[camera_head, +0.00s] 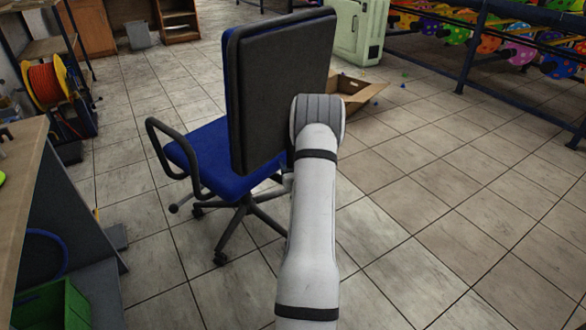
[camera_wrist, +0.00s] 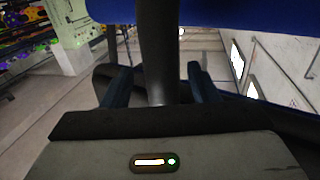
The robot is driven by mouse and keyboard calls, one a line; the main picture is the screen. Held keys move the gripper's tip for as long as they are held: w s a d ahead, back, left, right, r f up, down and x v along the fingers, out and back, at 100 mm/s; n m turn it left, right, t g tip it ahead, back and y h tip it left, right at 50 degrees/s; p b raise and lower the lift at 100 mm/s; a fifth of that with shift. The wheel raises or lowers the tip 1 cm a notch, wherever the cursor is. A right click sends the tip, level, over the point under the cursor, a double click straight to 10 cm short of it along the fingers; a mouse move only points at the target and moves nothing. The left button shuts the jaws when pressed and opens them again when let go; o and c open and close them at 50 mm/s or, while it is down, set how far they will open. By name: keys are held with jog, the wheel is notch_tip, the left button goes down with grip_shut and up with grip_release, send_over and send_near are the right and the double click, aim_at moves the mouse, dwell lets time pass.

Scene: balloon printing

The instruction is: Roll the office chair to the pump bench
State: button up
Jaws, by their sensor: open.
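The office chair (camera_head: 215,160) stands upright on the tiled floor in the head view, with a blue seat, a dark backrest, a black armrest loop on its left and a wheeled star base. My arm reaches to the right side of its backrest, and my gripper is hidden there. In the wrist view my gripper (camera_wrist: 158,85) is open, its two dark fingers either side of a dark upright post of the chair (camera_wrist: 157,45). Contact with the post cannot be told. A blue chair part shows along the top. I cannot tell which bench is the pump bench.
A workbench (camera_head: 22,165) with a green crate (camera_head: 55,305) below stands at the left. A cable reel (camera_head: 48,82) is behind it. An open cardboard box (camera_head: 352,90) and a pale green cabinet (camera_head: 360,30) stand beyond the chair. Floor at the right is clear.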

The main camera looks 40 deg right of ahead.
jog(key=shift+c, duration=0.4)
grip_shut()
dwell(1.0)
